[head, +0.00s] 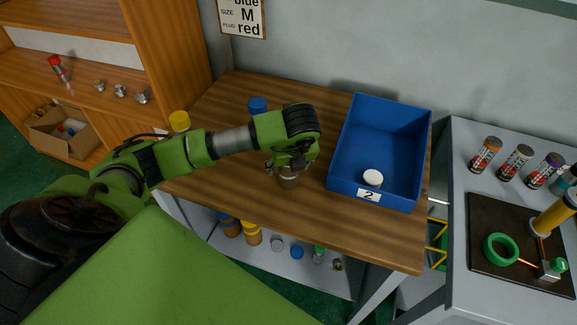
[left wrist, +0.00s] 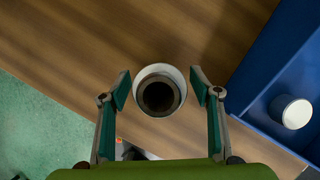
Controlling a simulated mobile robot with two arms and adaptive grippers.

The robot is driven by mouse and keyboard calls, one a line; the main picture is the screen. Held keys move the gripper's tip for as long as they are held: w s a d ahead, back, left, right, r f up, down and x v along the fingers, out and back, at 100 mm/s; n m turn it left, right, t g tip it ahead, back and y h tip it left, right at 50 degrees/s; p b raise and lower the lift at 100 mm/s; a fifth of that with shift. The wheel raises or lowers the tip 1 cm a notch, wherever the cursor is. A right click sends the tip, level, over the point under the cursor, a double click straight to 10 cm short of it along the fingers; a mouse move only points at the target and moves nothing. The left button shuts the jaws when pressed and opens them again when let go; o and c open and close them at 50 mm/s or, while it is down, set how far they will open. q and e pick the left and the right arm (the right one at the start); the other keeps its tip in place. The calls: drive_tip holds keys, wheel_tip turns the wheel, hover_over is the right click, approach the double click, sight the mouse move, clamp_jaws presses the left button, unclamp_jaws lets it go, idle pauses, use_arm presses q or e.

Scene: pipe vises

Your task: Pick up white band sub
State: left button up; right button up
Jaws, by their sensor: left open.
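The white band sub (left wrist: 160,71) stands upright on the wooden table (head: 230,215). In the left wrist view I look down on its pale rim and dark round bore. In the head view its metal body (head: 288,183) shows just below my left gripper, which partly hides it. My left gripper (left wrist: 160,88) is open, with one finger on each side of the sub. Gaps show between both fingers and the sub in the left wrist view. My right gripper is in neither view.
A blue bin (head: 345,150) labelled 2 stands right of the sub, holding a white round piece (head: 373,177). Blue (head: 257,104) and yellow (head: 180,120) capped items stand behind my arm. Several parts sit on the shelf below. A grey bench (head: 458,190) is at the right.

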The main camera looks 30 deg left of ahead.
use_arm(q)
drive_tip(key=c, duration=1.7)
clamp_jaws()
drive_tip(key=shift+w+r, duration=0.1)
drive_tip(key=shift+r, duration=0.05)
